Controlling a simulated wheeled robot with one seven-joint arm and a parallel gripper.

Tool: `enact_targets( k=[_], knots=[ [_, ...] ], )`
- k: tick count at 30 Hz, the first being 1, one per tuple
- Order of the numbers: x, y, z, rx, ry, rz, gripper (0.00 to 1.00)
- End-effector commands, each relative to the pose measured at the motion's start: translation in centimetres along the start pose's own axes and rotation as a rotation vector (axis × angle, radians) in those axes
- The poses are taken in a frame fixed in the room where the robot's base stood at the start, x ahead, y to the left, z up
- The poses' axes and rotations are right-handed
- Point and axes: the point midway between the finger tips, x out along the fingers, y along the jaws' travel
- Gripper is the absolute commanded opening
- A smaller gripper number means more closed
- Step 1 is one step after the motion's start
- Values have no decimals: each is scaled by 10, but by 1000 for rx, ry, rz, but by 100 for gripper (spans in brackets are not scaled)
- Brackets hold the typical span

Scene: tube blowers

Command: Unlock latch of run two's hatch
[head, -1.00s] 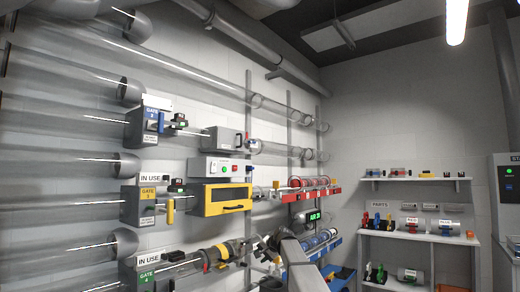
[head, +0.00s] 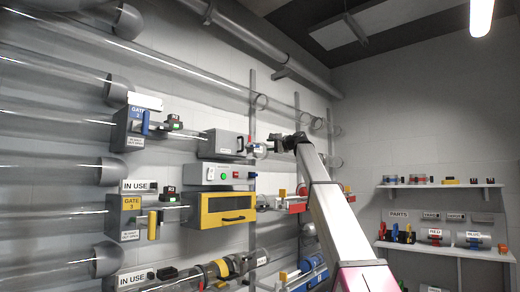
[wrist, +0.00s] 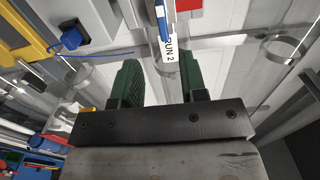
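A white "RUN 2" label (wrist: 172,42) hangs between my gripper's fingers in the wrist view, with a thin blue piece (wrist: 162,20) beside it. My gripper (wrist: 158,78) has two green-padded fingers set wide apart, with nothing held between them. In the head view my gripper (head: 291,143) is raised at the clear tube just right of a grey box (head: 222,144). A dark handle (head: 240,144) shows on that box's right side. A small white tag (head: 258,150) sits between box and gripper. I cannot tell whether the latch is locked; the gripper hides part of the tube.
Below is a grey control box (head: 222,174) with a green button, then a yellow-framed box (head: 228,208). Gates with "IN USE" signs (head: 139,186) stand left. Clear tubes and brackets run close along the wall. A parts shelf (head: 440,249) stands right.

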Motion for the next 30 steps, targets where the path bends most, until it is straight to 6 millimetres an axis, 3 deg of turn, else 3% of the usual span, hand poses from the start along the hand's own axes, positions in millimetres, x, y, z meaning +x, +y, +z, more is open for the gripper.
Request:
enact_targets(
  k=[8,24,30],
  knots=[
    [16,-4,0,3,-3,-4,39],
    [101,-4,0,2,-2,-4,39],
    [108,-3,1,2,-2,-3,39]
  ],
)
